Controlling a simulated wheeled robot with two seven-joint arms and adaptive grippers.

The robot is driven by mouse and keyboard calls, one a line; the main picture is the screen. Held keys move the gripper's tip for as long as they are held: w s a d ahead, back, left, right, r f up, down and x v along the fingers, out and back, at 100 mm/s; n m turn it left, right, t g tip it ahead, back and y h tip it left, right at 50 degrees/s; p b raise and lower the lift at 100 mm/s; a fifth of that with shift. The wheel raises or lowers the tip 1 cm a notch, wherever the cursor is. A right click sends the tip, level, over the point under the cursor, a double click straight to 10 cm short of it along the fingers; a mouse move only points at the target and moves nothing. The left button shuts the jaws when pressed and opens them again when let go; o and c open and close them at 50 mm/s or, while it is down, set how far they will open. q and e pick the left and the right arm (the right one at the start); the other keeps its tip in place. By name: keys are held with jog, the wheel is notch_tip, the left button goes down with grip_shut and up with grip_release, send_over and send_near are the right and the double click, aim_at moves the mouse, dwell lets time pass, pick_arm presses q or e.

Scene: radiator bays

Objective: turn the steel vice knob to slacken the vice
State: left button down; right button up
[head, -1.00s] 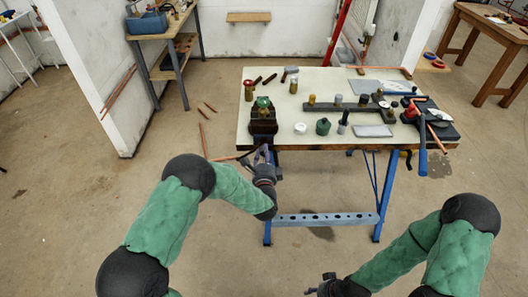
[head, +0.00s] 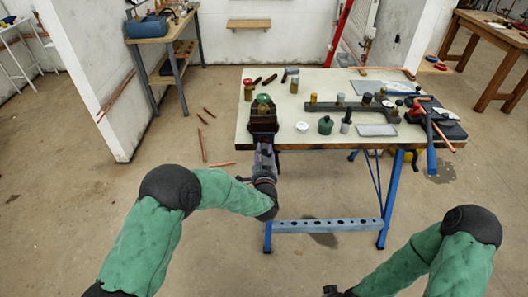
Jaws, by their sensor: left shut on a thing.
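The dark vice (head: 263,122) stands at the front left edge of the workbench (head: 240,140). A green-topped thing (head: 263,99) shows at its back; I cannot tell whether the jaws clamp it. My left gripper (head: 263,150) is at the vice's front, just below the bench edge. It is shut on the vice knob, which the fingers and wrist hide. My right gripper (head: 330,290) only shows in part at the bottom edge, far from the vice, and its fingers cannot be made out.
Jars, a green bottle (head: 325,125), a white lid (head: 302,127) and a grey tray (head: 377,130) stand right of the vice. A red-and-blue tool (head: 430,140) hangs over the bench's right end. Copper pipes (head: 202,145) lie on the floor at left.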

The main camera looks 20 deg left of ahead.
pick_arm(q)
jog(key=n+b, duration=0.5)
jog(key=n, duration=0.2)
jog(key=shift+w, duration=0.1)
jog(key=shift+r+n, duration=0.25)
jog(key=shift+n, duration=0.75)
jog(key=shift+a, duration=0.1)
jog(key=c, duration=1.1)
grip_release()
jog(key=shift+c, duration=0.2)
jog(key=shift+w+f, duration=0.1)
